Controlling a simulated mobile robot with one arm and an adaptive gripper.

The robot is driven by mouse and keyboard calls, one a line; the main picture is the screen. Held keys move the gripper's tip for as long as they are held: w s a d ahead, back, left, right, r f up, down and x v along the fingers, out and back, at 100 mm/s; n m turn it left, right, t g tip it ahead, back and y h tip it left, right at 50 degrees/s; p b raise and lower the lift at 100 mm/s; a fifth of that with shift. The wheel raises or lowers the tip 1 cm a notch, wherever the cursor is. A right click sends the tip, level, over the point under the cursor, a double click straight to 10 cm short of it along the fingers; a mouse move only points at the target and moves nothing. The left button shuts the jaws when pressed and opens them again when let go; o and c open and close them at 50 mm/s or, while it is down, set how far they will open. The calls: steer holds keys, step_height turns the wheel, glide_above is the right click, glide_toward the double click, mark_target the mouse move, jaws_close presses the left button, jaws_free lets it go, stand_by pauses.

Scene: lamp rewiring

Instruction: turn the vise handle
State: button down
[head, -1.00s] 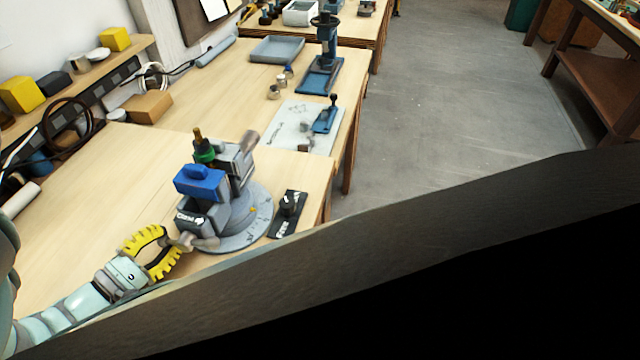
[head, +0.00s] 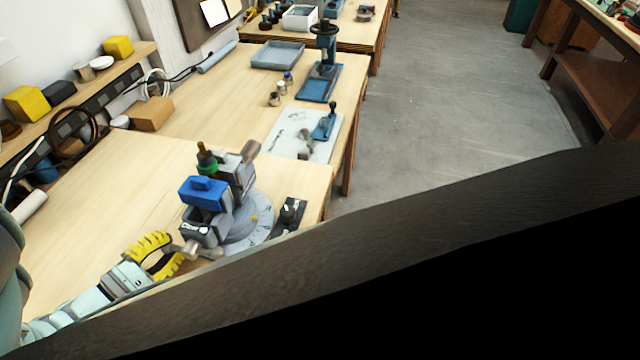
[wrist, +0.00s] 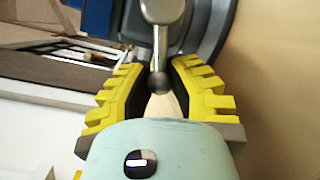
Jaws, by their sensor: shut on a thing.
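The grey vise (head: 215,215) stands on its round base on the wooden bench in the head view, with a blue block (head: 203,194) at its jaw and a green and dark piece (head: 207,162) upright in it. The vise handle (head: 190,250) is at the vise's near left side. It also shows in the wrist view as a metal bar (wrist: 160,45) with a dark ball end (wrist: 160,82). My gripper (head: 172,254) has yellow ribbed fingers, which show on both sides of the ball end in the wrist view (wrist: 160,85). It is shut on the handle.
A small black block (head: 289,214) lies right of the vise base. A white mat (head: 290,142) with a blue tool lies behind it. A blue press (head: 322,70) and a grey tray (head: 277,55) stand farther back. The bench left of the vise is clear.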

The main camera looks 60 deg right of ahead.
steer(key=shift+w+a+r, duration=0.1)
steer(key=c, duration=0.8)
jaws_free()
steer(key=a, duration=0.5)
steer(key=shift+a, duration=0.4)
steer(key=shift+a+r, duration=0.15)
steer(key=shift+a, duration=0.6)
